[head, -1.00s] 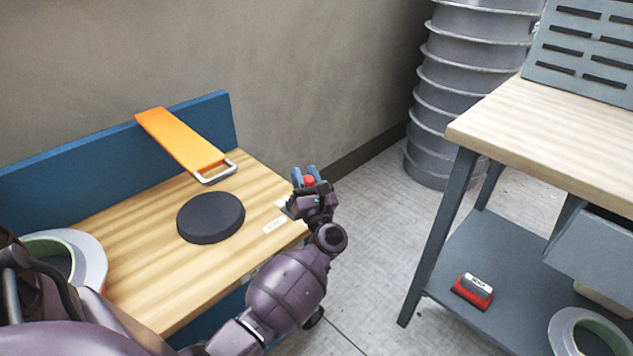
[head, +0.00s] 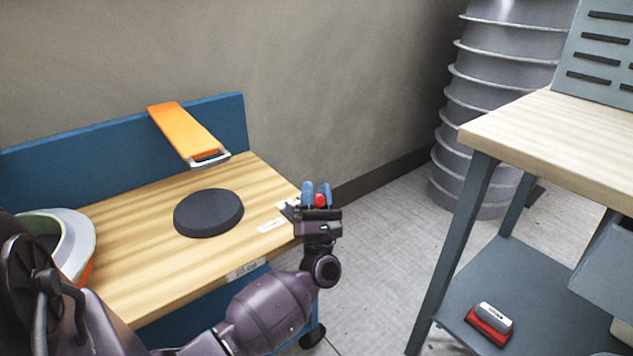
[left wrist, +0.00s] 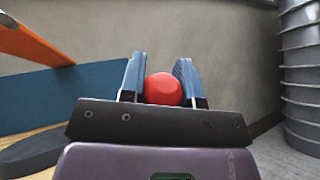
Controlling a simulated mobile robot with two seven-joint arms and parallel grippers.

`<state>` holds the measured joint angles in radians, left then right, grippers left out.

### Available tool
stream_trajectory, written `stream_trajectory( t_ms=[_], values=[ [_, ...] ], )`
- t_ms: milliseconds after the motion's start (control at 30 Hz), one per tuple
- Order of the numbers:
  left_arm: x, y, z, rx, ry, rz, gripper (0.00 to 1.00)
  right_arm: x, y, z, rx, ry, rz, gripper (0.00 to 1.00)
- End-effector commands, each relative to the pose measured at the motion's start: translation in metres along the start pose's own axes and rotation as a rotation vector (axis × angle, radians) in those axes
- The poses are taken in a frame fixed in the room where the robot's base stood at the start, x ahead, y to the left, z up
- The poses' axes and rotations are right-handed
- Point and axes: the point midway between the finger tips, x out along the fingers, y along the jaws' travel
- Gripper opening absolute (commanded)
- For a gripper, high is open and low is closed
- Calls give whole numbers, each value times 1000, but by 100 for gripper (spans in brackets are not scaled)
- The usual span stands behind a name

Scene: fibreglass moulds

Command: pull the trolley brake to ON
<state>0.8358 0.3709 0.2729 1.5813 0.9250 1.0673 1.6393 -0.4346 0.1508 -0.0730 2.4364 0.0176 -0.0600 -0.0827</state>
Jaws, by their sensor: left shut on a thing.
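The trolley (head: 150,262) has a wooden top and a blue back panel, and stands at the left in the head view. The brake's red knob (head: 320,200) is at the trolley's right edge. My left gripper (head: 317,194) is shut on the red knob, with one blue finger on each side. The left wrist view shows the red knob (left wrist: 163,89) between the blue fingers (left wrist: 160,80). The lever below the knob is hidden by the gripper. White labels (head: 271,225) lie on the trolley top beside the gripper; their words are too small to read. My right gripper is not in view.
A black disc (head: 208,212), an orange strap or bar (head: 186,131) and a pale ring-shaped roll (head: 78,240) are on the trolley. A workbench (head: 545,140) stands at the right, with a red-based brush (head: 490,322) on its lower shelf. Grey ribbed ducting (head: 490,100) stands behind.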

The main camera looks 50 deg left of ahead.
Motion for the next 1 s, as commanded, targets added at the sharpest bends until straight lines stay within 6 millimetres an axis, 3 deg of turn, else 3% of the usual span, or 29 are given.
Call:
stream_trajectory(
  t_ms=[733, 767, 900, 1000],
  values=[
    [-6, -11, -2, 37, -82, -3, 0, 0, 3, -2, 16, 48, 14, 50],
    [-6, -11, -2, 37, -82, -3, 33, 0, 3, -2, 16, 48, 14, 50],
    [-5, -11, -2, 36, -82, -2, 55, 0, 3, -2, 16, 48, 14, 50],
    [-5, -11, -2, 35, -82, -2, 56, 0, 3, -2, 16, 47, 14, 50]
  ],
)
